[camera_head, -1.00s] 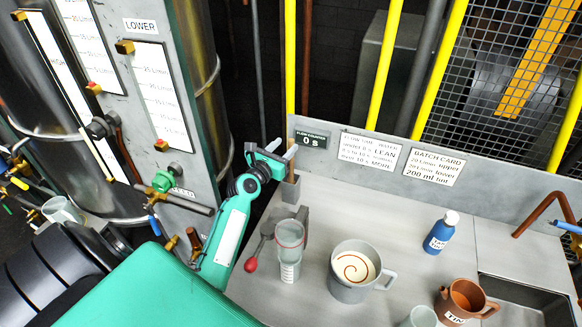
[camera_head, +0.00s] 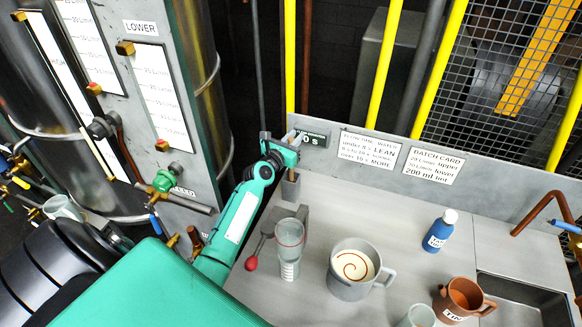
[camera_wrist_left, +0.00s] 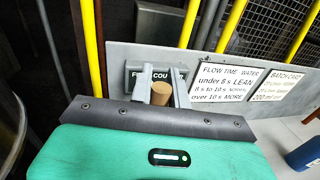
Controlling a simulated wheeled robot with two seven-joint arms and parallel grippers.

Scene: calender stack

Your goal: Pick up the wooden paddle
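The wooden paddle (camera_head: 291,174) stands upright in a small grey holder (camera_head: 290,189) at the back left of the bench in the head view. Its upper part is hidden behind my left gripper (camera_head: 294,137). In the left wrist view the round brown end of the paddle (camera_wrist_left: 161,93) lies between the two fingers of my left gripper (camera_wrist_left: 161,72). The fingers are close on both sides of it, but I cannot tell whether they touch it. My right gripper is in neither view.
Behind is a panel with signs (camera_head: 369,147). The bench's middle back is clear.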

